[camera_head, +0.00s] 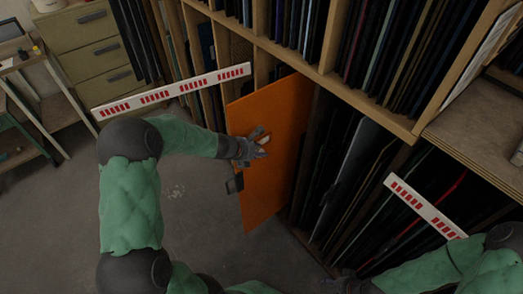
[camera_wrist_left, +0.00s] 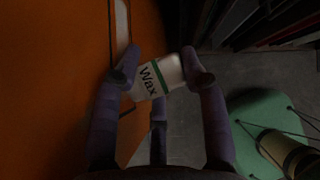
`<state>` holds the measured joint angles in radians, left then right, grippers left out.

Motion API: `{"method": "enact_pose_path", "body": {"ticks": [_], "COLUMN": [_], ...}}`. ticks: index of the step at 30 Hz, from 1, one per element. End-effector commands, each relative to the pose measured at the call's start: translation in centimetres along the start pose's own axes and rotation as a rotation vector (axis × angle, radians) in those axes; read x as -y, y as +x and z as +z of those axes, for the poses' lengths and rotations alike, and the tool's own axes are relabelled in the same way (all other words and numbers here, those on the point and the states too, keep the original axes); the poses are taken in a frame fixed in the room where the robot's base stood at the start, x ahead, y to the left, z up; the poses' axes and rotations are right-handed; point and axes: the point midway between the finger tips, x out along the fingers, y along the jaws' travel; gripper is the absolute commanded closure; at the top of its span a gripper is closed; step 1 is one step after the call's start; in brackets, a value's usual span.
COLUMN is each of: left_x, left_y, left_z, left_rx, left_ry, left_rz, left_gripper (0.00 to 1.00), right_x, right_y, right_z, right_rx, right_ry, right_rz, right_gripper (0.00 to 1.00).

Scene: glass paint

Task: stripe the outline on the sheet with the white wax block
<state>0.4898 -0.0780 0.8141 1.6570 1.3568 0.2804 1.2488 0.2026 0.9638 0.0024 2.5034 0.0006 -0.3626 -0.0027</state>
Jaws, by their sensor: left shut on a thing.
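An orange sheet (camera_head: 272,185) stands upright, sticking out of the rack; it fills the left of the left wrist view (camera_wrist_left: 50,90). A narrow pale-edged outline (camera_wrist_left: 122,22) shows on it in that view, just ahead of my fingers. My left gripper (camera_head: 250,148) is at the sheet's face. In the left wrist view it is shut on the white wax block (camera_wrist_left: 152,80), which has a green band and the word "Wax". I cannot tell whether the block touches the sheet. My right gripper (camera_head: 345,283) is low at the right; its finger opening is unclear.
The wooden rack (camera_head: 345,88) holds many dark sheets behind and right of the orange one. A dark piece (camera_head: 235,184) sits at the sheet's left edge. Drawers (camera_head: 95,45) stand at the back left. The grey floor (camera_head: 195,215) is open left of the sheet.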

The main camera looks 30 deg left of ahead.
Motion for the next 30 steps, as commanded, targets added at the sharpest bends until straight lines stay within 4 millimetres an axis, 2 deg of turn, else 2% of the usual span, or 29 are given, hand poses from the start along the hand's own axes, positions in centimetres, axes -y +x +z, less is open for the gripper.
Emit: {"method": "enact_pose_path", "body": {"ticks": [5,14,30], "left_x": [-0.3,-0.1,4.0], "left_y": [-0.7,-0.8,-0.9], "left_z": [-0.7,-0.8,-2.3], "left_rx": [0.001,0.001,0.001], "left_ry": [-0.001,0.0,0.002], "left_rz": [0.0,-0.002,-0.004], "left_gripper": [0.95,0.95,0.95], "right_x": [-0.1,-0.1,-0.8], "right_y": [0.2,0.2,2.3], "right_z": [0.0,0.0,-0.1], "right_rx": [0.0,0.0,0.0], "right_ry": [0.0,0.0,0.0], "right_rz": [0.0,0.0,0.0], "right_gripper": [0.4,0.4,0.4]}}
